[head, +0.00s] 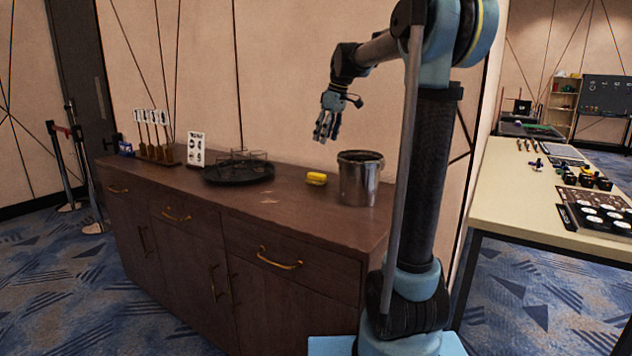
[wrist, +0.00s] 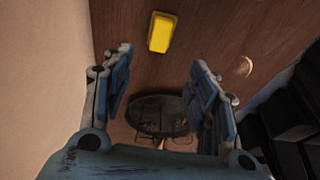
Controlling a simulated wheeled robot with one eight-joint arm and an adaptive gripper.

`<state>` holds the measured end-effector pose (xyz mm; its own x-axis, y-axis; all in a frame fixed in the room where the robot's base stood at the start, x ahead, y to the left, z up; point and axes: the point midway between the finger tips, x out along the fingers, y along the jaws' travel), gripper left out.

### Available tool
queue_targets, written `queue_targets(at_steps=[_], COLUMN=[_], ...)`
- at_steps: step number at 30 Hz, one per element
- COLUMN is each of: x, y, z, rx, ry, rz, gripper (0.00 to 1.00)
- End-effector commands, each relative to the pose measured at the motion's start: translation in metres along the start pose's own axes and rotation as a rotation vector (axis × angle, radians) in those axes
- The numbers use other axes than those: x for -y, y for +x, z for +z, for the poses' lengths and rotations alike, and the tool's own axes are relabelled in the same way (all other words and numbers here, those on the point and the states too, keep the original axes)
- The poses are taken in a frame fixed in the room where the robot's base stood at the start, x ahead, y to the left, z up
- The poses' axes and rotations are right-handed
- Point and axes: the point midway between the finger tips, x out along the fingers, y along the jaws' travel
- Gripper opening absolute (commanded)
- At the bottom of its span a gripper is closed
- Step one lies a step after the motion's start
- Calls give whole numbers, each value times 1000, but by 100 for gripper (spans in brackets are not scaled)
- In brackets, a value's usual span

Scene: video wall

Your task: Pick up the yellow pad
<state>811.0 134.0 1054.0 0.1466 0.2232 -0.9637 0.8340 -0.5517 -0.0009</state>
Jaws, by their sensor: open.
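The yellow pad (head: 316,178) is a small yellow block lying on the brown wooden cabinet top (head: 285,205), just left of the metal bucket. In the wrist view the yellow pad (wrist: 161,32) lies ahead of the fingers, near the top middle. My gripper (head: 325,136) is open and empty above the cabinet top, higher than the pad and slightly to its right. In the wrist view my gripper (wrist: 163,72) shows its two blue fingers spread wide, with nothing between them.
A metal bucket (head: 359,182) stands right of the pad. A round dark tray (head: 212,177) with glasses sits to the left, with a white sign (head: 196,149) and a row of tags (head: 152,138) beyond. The wall runs behind. A separate table (head: 500,185) stands at right.

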Motion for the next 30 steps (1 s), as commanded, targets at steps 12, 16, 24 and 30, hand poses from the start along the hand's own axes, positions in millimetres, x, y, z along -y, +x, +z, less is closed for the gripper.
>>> queue_targets(at_steps=[12, 16, 24, 30], x=[1, 1, 0, -2], y=[74, 91, 108, 135], z=[-1, 0, 0, 3], rx=[0, 0, 0, 0], ry=[-2, -2, -1, -1], rz=[0, 0, 0, 0], gripper=[53, 53, 53, 53])
